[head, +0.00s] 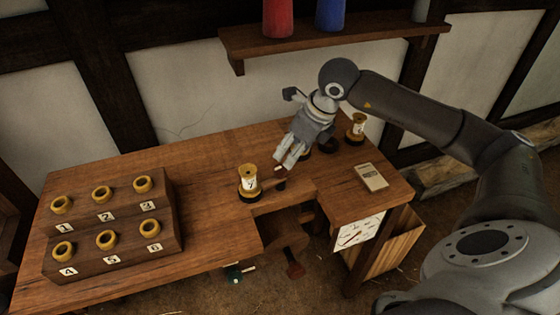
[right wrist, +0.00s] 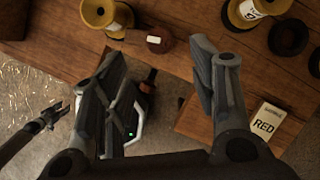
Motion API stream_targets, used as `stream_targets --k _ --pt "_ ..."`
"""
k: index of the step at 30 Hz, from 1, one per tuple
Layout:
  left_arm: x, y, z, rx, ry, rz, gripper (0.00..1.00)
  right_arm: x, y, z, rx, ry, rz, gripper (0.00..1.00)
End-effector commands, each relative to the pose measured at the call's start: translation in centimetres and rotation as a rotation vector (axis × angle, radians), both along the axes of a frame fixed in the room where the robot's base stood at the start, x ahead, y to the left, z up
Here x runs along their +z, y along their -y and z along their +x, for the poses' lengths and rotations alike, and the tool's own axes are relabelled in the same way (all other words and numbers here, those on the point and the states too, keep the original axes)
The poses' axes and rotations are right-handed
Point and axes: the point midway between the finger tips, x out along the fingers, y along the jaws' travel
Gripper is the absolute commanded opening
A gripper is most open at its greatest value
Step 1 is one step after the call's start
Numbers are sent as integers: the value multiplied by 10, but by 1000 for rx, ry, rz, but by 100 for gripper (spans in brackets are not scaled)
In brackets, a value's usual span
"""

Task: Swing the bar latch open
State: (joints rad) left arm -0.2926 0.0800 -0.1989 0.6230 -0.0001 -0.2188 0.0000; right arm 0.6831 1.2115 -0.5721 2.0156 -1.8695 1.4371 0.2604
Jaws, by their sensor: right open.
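My right gripper (head: 284,166) reaches down over the table's middle, beside the gold spool (head: 249,181) marked 7. In the right wrist view its two fingers (right wrist: 155,85) are spread with nothing between them. A small dark block with a pale mark (head: 281,184) sits at the table cutout's back edge, just below the fingertips, and also shows in the right wrist view (right wrist: 159,40). I cannot tell for sure which part is the bar latch. A dark claw (right wrist: 50,115) at far left may be my left gripper.
A stepped rack (head: 120,240) with numbered gold rings stands at left. A shelf (head: 335,40) runs above. The table's middle left is clear.

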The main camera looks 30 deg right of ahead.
Motion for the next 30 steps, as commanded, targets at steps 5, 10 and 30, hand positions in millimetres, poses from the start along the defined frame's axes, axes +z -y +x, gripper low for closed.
stream_targets --k 5,10,30 --pt "8 -1 -29 -2 -42 3 40 -32 -7 12 2 -5 4 53" --pt "13 -1 -25 -2 -36 3 40 -58 -10 22 1 -4 5 53" --pt "16 0 -9 -2 -12 1 40 -76 -13 29 2 0 3 31"
